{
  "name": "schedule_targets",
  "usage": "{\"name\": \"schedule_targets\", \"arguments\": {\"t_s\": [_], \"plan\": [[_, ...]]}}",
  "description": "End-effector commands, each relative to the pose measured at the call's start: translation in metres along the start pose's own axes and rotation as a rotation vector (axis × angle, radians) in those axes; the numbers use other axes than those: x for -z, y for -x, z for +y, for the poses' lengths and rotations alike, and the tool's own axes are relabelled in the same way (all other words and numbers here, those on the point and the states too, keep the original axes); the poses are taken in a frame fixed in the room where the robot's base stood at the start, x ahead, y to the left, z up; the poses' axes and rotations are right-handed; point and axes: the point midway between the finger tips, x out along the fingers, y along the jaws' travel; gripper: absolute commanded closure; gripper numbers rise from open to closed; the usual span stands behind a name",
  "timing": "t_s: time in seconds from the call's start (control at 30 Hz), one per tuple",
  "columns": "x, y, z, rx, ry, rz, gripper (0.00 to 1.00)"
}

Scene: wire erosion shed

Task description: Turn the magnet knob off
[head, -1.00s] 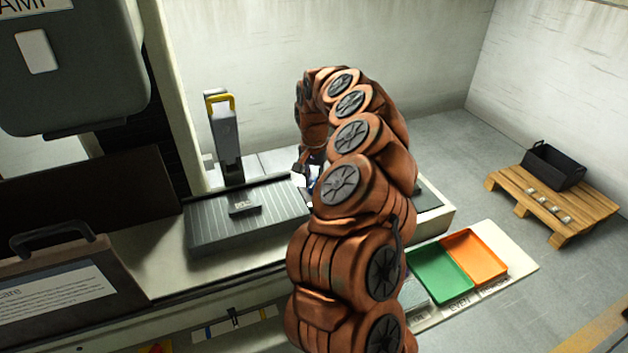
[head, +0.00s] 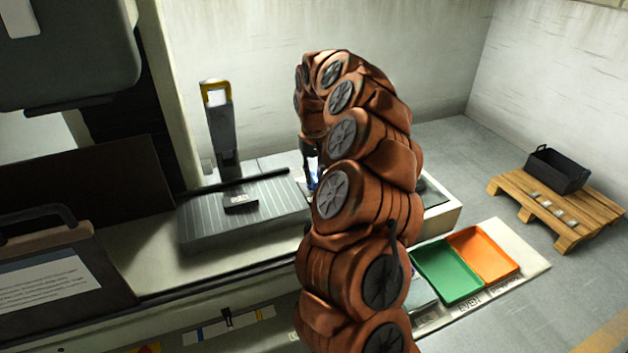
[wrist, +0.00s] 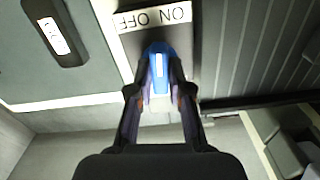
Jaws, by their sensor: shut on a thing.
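The magnet knob (wrist: 158,66) is blue with a white stripe and sits below an upside-down label plate (wrist: 153,17) reading ON and OFF in the wrist view. The stripe stands nearly upright in that picture, between the two words. My gripper (wrist: 159,84) is shut on the knob, with one dark finger on each side. In the head view the grey ribbed magnet chuck (head: 207,222) lies on the bench, and my arm hides most of its right end. My gripper (head: 311,168) is only partly visible there, behind my arm.
A small dark block (head: 241,202) lies on the chuck. A grey post with a yellow top (head: 220,125) stands behind it. Green (head: 448,270) and orange (head: 483,255) trays lie at the right. A pallet (head: 574,215) bears a black bin (head: 558,169).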

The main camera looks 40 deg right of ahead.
Motion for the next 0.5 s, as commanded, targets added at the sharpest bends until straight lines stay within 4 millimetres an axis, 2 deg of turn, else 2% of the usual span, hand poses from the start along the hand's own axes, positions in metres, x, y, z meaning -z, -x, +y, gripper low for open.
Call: {"name": "schedule_targets", "arguments": {"t_s": [0.5], "plan": [[0.0009, 0.0, -0.0002, -0.001, 0.489, 0.003, 1.0]]}}
